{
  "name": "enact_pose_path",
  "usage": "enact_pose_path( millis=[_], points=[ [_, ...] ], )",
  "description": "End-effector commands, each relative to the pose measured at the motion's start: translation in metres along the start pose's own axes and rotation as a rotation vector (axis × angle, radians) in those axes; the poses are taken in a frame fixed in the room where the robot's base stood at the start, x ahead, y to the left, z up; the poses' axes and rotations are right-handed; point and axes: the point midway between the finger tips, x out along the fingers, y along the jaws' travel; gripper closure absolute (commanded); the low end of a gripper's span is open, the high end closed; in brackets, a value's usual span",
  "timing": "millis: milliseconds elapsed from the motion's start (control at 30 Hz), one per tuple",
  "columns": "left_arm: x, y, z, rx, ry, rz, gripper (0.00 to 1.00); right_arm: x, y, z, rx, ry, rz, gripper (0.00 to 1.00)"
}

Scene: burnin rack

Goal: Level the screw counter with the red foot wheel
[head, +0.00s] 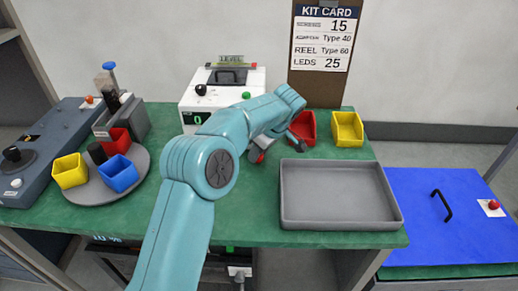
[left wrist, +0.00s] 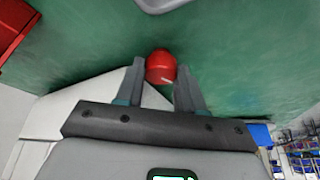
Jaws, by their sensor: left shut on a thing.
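The screw counter (head: 230,107) is a white box at the back of the green table, with a display reading 0. A level labelled LEVEL (head: 231,60) stands on its top; its bubble is too small to read. The red foot wheel (head: 256,155) shows at the counter's lower right, mostly behind my arm. My left gripper (head: 261,149) is at the wheel. In the left wrist view the red foot wheel (left wrist: 161,66) sits between the fingertips of my left gripper (left wrist: 160,78), which is shut on it. My right gripper is not in view.
A grey tray (head: 340,224) lies right of my arm. A red bin (head: 302,127) and a yellow bin (head: 347,129) stand behind it. A round turntable (head: 94,192) with coloured cups is at left. A blue lid (head: 425,215) is at right.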

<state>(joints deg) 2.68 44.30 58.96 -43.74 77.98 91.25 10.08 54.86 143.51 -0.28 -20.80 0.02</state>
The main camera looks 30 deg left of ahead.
Motion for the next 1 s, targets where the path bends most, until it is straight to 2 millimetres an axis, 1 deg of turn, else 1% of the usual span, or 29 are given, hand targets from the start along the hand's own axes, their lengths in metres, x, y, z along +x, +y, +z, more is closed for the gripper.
enact_pose_path(
  millis=[267,700,733,800,1000],
  points=[
    [-0.0009,0.0002,-0.0005,-0.062,-0.002,-0.026,0.93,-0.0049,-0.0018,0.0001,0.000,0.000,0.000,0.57],
    [-0.0007,0.0003,-0.0004,-0.069,-0.003,-0.028,0.93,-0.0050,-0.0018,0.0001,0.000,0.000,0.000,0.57],
    [-0.0007,0.0003,-0.0005,-0.069,-0.003,-0.028,0.56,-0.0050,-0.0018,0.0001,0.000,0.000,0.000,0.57],
    [-0.0007,0.0005,-0.0004,-0.068,-0.003,-0.027,0.37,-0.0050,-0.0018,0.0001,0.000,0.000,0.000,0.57],
    [-0.0012,0.0016,-0.0007,-0.069,-0.002,-0.022,0.37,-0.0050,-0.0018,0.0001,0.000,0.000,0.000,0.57]
  ],
)
